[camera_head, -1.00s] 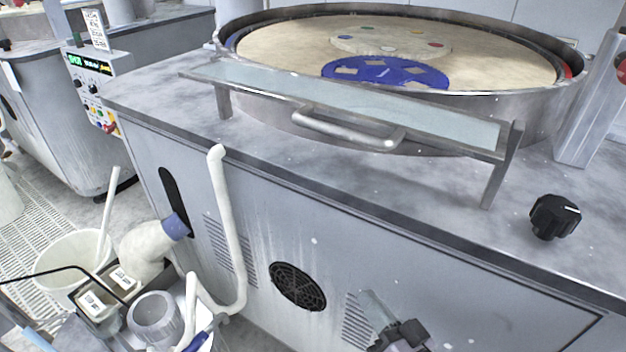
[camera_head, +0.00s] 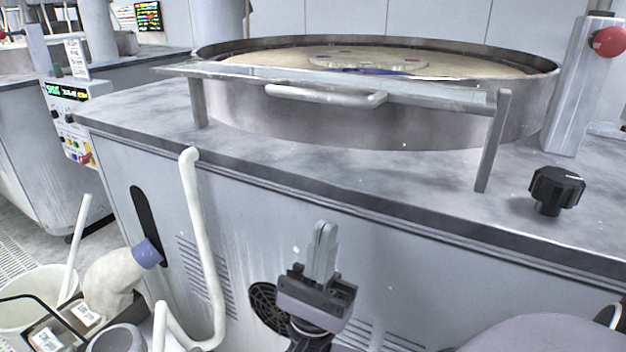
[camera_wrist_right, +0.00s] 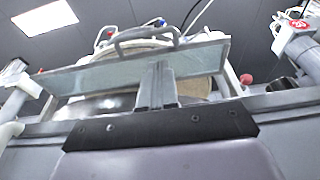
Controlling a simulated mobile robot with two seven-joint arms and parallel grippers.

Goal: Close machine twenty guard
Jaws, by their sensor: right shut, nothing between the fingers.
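The guard (camera_head: 430,93) of the machine in front of me is a clear panel with a metal frame on two posts. It lies nearly flat along the front of the round platen basin (camera_head: 330,120). Its tubular handle (camera_head: 325,96) points toward me. In the right wrist view the guard (camera_wrist_right: 95,76) and handle (camera_wrist_right: 145,37) show ahead of the fingers. My right gripper (camera_head: 322,238) is shut and empty, in front of the cabinet, below and apart from the handle. My right fingertips also show in the wrist view (camera_wrist_right: 157,70). My left gripper is not in view. No machine number is readable.
A black knob (camera_head: 557,190) sits on the worktop at right, near a post with a red button (camera_head: 609,41). White pipes (camera_head: 203,240) and a bucket (camera_head: 30,290) stand at left. A control box (camera_head: 72,115) is farther left.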

